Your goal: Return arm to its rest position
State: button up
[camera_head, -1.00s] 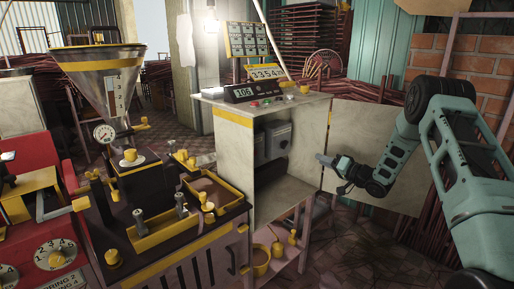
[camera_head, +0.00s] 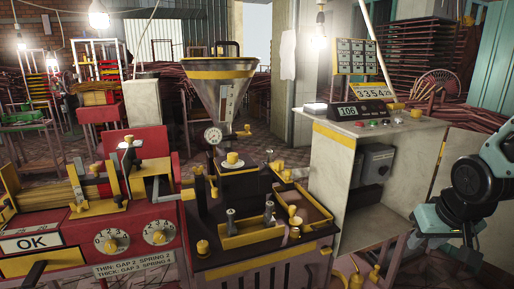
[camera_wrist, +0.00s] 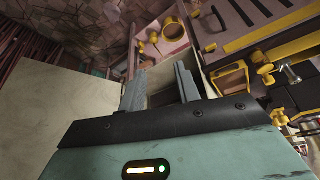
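My arm shows at the right edge of the head view, folded in front of the open door of the white cabinet (camera_head: 340,195). My gripper (camera_wrist: 160,84) shows in the wrist view with its two grey fingers apart and nothing between them. In the head view its body is low at the right, and its fingertips are hard to make out. The cabinet's open door (camera_head: 458,152) is partly hidden behind my arm. In the wrist view a pale panel (camera_wrist: 60,105) lies left of the fingers.
The extruder with a metal hopper (camera_head: 222,88) stands in the middle. A red machine with dials (camera_head: 110,240) is at the left. A digital display (camera_head: 358,111) sits on the cabinet top. Racks of red sticks (camera_head: 440,50) fill the back. Tiled floor shows between the machines.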

jog(key=s+a+n+g, duration=0.1)
jog(key=s+a+g, duration=0.15)
jog(key=s, duration=0.55)
jog(key=s+a+r+n+g+p, duration=0.1)
jog(key=s+a+r+n+p, duration=0.2)
jog(key=a, duration=0.6)
jog(key=s+a+r+n+g+y+p, duration=0.1)
jog(key=s+a+r+n+p, duration=0.3)
jog(key=s+a+r+p, duration=0.3)
notch_tip(320, 180, up, 3)
jog(key=s+a, duration=0.2)
jog(key=shift+s+a+n+p, duration=0.25)
jog(key=shift+a+n+p, duration=0.05)
jog(key=shift+a+p, duration=0.05)
jog(key=shift+d+f, duration=0.1)
